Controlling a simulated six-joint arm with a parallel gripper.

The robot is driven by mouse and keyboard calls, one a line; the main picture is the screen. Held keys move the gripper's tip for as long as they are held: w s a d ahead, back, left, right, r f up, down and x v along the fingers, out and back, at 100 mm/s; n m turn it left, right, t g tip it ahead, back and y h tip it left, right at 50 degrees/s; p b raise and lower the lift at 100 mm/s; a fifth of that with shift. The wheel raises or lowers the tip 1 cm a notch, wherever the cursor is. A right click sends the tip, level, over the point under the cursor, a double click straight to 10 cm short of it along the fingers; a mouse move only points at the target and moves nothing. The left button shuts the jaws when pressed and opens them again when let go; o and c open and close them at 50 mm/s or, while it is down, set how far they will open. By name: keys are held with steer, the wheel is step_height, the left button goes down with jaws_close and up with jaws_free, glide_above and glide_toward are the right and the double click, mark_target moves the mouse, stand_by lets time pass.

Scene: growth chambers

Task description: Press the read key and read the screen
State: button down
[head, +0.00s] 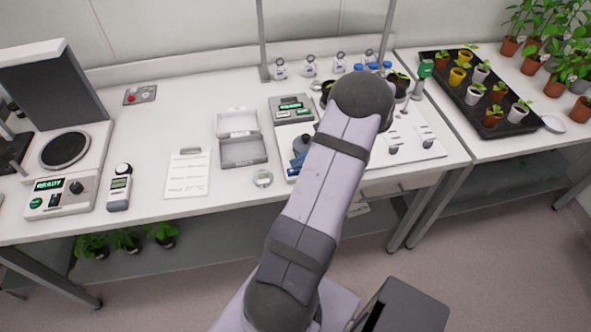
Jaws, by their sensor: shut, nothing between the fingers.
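A small grey instrument (291,108) with a lit green screen stands at the back middle of the bench in the head view. The text on its screen is too small to read. At the left, a bench unit (62,196) has a lit screen that seems to say READY, a green button and a dark knob. I cannot tell which key is the read key. My arm rises from the bottom middle and bends above the bench. My gripper does not show; my arm hides the area behind it. A dark, partly blue shape shows beside my arm, unclear in kind.
A handheld meter (119,187), a written card (187,174), an open grey case (243,150) and a small round dish (262,178) lie on the bench. A red-buttoned box (140,95) is at the back. A plant tray (446,83) stands right.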

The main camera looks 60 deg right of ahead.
steer(key=shift+f, duration=0.25)
stand_by(0.4)
steer(key=shift+f+b, duration=0.2)
steer(key=shift+b, duration=0.1)
steer(key=shift+f, duration=0.35)
stand_by(0.7)
steer(key=shift+r, duration=0.1)
stand_by(0.3)
steer(key=shift+r+p, duration=0.35)
steer(key=shift+r, duration=0.35)
steer(key=shift+r+p, duration=1.85)
steer(key=shift+r, duration=0.7)
